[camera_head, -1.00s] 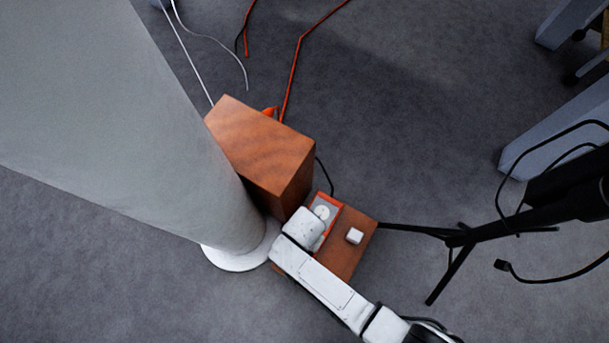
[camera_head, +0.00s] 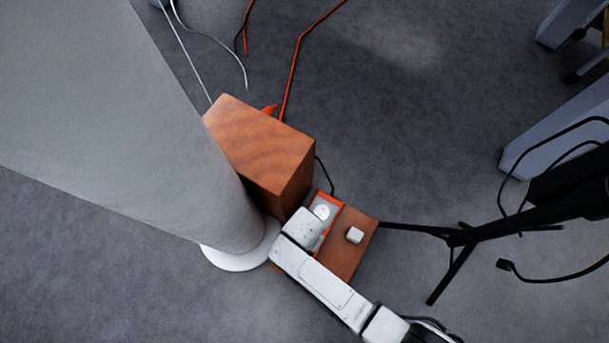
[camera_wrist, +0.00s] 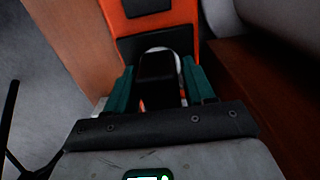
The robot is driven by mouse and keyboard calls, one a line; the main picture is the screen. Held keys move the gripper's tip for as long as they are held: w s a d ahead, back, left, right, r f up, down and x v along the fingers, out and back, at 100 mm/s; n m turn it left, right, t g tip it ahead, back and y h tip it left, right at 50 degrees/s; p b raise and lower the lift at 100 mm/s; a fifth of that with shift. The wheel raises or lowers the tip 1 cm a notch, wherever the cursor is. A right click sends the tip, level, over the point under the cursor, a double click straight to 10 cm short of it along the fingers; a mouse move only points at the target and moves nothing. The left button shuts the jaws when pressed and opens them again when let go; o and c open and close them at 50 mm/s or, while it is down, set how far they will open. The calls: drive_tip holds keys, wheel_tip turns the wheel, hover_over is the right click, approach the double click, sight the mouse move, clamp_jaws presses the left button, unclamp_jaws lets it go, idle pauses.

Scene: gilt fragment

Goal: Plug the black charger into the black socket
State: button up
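My gripper (camera_wrist: 159,66) shows in the wrist view with its two teal fingers on either side of the black charger (camera_wrist: 157,80), and it looks shut on it. The charger is in front of an orange-framed panel (camera_wrist: 186,10) with dark sockets. A black socket (camera_wrist: 147,6) shows at the top, and another dark socket face (camera_wrist: 132,46) lies lower, partly behind the charger. A pale rim curves around the charger's far end; I cannot tell whether the charger touches a socket. In the head view my wrist hides the fingers and charger beside the orange panel (camera_head: 336,206).
A taller wooden box (camera_head: 259,146) and a thick grey column (camera_head: 120,120) stand close by. A black stand (camera_head: 500,226) with cables is at right. The upper-middle floor is mostly open.

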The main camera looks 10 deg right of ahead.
drive_tip(key=o, duration=0.3)
wheel_tip(320, 180, up, 11)
drive_tip(key=p, duration=0.5)
drive_tip(key=shift+f+p, duration=0.1)
drive_tip(key=shift+p, duration=0.25)
drive_tip(key=shift+d, duration=0.1)
